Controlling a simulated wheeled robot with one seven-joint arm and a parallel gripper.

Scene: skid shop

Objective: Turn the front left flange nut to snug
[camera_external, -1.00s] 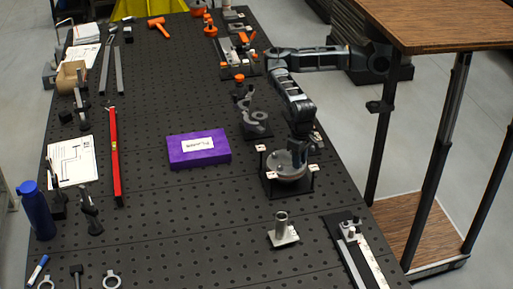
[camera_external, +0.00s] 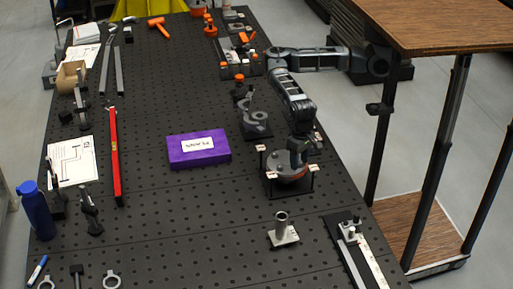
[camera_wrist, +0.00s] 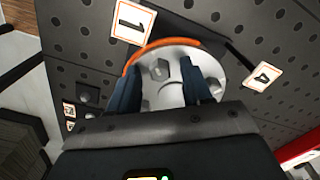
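The flange (camera_external: 292,177) is a round grey disc with an orange rim, on a dark stand near the table's right edge. It also shows in the wrist view (camera_wrist: 216,66). A grey hex nut (camera_wrist: 159,69) sits on the disc, seen between and beyond my fingers. My gripper (camera_wrist: 160,84) is over the disc with its fingers apart and nothing visibly held. It also shows in the external view (camera_external: 299,157). The fingers and palm hide part of the disc and any nuts there.
A grey pipe stub on a plate (camera_external: 282,232) and a rail fixture (camera_external: 356,252) stand nearer the camera. A dark bracket (camera_external: 254,117) stands behind the flange. A purple box (camera_external: 199,149) lies to the left, with bare perforated table between.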

